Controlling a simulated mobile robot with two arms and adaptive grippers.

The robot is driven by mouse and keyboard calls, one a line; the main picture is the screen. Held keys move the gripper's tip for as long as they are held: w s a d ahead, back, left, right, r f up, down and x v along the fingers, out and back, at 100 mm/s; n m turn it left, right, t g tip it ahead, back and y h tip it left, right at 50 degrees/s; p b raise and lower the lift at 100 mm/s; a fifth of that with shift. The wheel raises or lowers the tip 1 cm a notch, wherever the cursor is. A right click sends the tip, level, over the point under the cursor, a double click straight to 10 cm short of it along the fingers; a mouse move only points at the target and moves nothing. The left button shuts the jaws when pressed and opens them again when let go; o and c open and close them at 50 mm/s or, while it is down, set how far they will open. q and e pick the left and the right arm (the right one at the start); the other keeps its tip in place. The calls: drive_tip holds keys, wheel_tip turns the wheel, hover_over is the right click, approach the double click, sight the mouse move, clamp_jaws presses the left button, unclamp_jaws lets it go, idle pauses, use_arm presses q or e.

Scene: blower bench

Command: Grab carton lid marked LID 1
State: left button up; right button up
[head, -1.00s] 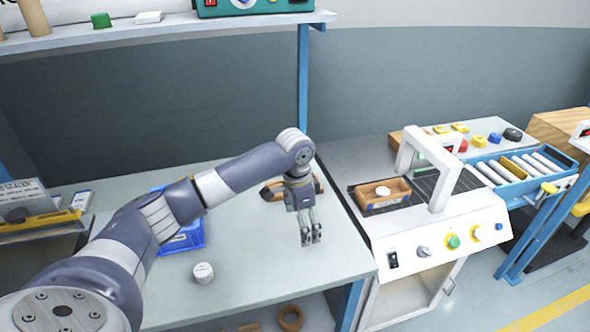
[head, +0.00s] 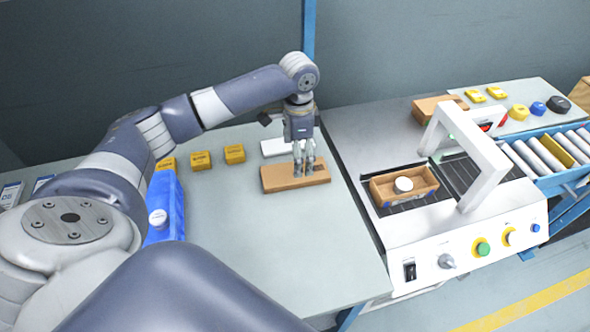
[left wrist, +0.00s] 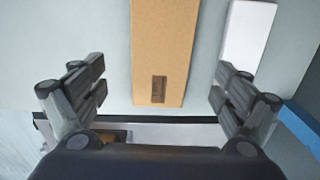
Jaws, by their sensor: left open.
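A flat brown cardboard piece (head: 277,178), apparently the carton lid, lies on the grey bench left of the machine. My left gripper (head: 304,173) points down over its right half, and its fingers hide part of it. In the left wrist view the brown cardboard (left wrist: 158,50) runs between the two open fingers of my left gripper (left wrist: 160,90), with clear gaps on both sides. A small dark printed label (left wrist: 159,89) sits near its close end, but I cannot read it. My right gripper is not in view.
A white box (head: 276,147) lies just behind the cardboard; it also shows in the wrist view (left wrist: 247,40). Several yellow blocks (head: 201,160) and a blue container (head: 172,210) are to the left. An open carton (head: 405,194) holding a white round item sits on the machine (head: 470,232).

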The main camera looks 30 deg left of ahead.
sight(276, 178)
use_arm(q)
drive_tip(key=shift+w+f, duration=0.1)
drive_tip(key=shift+f, duration=0.55)
drive_tip(key=f, duration=0.2)
drive_tip(key=f+p, duration=0.1)
drive_tip(key=f, duration=0.1)
drive_tip(key=shift+w+d+f, duration=0.2)
drive_tip(key=shift+f, duration=0.2)
drive_tip(key=c, duration=1.1)
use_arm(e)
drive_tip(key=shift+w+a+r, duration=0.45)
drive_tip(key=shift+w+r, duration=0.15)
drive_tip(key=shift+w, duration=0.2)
